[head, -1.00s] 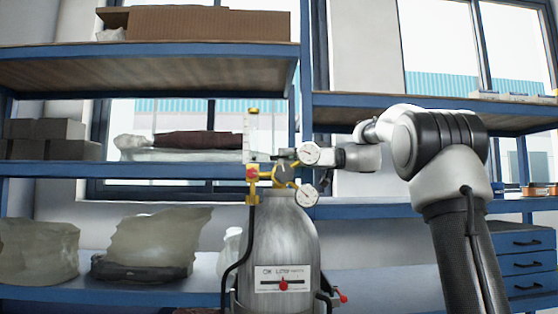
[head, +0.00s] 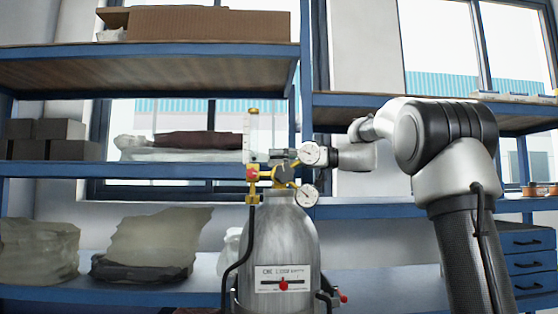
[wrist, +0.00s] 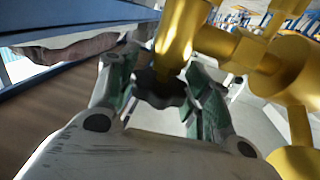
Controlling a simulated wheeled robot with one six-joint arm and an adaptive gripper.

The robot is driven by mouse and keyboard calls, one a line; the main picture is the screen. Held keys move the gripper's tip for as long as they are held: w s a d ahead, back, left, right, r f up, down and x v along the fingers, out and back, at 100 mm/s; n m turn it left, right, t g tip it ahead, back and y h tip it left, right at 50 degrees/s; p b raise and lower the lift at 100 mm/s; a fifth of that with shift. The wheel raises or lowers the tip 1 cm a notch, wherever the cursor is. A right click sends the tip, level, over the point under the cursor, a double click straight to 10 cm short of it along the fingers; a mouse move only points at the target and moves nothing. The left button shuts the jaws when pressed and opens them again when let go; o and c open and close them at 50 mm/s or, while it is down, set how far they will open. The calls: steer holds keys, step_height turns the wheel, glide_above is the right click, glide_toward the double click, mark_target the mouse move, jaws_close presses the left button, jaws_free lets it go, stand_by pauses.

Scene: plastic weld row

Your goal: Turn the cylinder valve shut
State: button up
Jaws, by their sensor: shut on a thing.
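The grey gas cylinder (head: 278,240) stands upright in the middle of the head view, with a brass valve and regulator (head: 265,173) on top. The dark lobed valve handwheel (wrist: 160,90) sits between my fingers in the wrist view, on the brass valve body (wrist: 178,40). My gripper (wrist: 160,95) is shut on the handwheel, with green-lined fingers on both sides of it.
Blue shelving (head: 150,48) stands behind, holding cardboard boxes and wrapped lumps. A red knob (head: 252,173) and a clear flow tube (head: 251,135) are left of the valve. A black hose (head: 238,265) runs down the cylinder's left side. Drawers (head: 525,265) are at right.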

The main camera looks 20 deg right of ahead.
steer(key=m+t+h, duration=0.1)
steer(key=m+t, duration=0.1)
steer(key=t, duration=0.1)
steer(key=shift+s+a+h, duration=0.1)
steer(key=shift+h, duration=0.2)
steer(key=shift+m+t+h, duration=0.5)
steer(key=shift+m+t, duration=0.2)
steer(key=shift+t, duration=0.1)
steer(key=o, duration=1)
steer(key=shift+o, duration=0.2)
steer(key=v, duration=0.7)
steer(key=shift+d, duration=0.35)
